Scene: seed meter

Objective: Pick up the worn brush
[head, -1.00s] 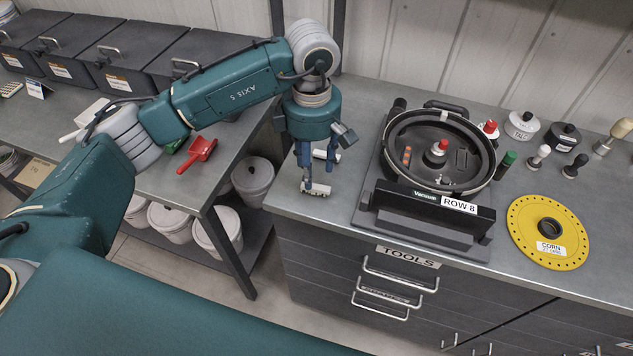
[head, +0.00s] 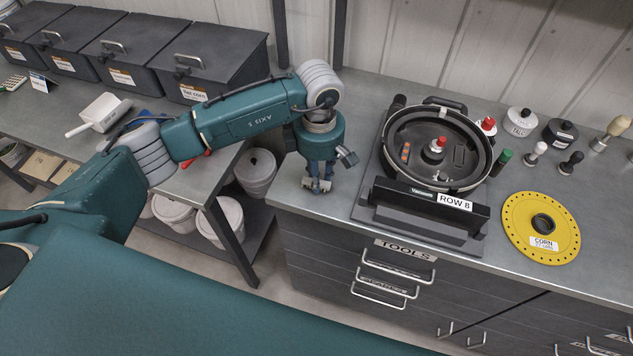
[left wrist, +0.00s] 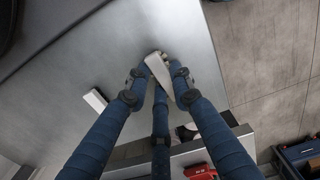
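The worn brush, as far as I can tell, is a small pale piece (left wrist: 160,76) between my left gripper's fingertips in the left wrist view. Its bristles cannot be made out. My left gripper (head: 318,184) points down at the left front corner of the grey bench (head: 345,205). Its blue fingers are closed in against the pale piece from both sides, and they mostly hide it in the head view. Whether the piece still touches the bench is unclear. My right gripper is not in view.
A small white block (left wrist: 95,100) lies on the bench beside the gripper. The round seed meter (head: 440,150) on its dark stand is close to the right. A gap separates the left table.

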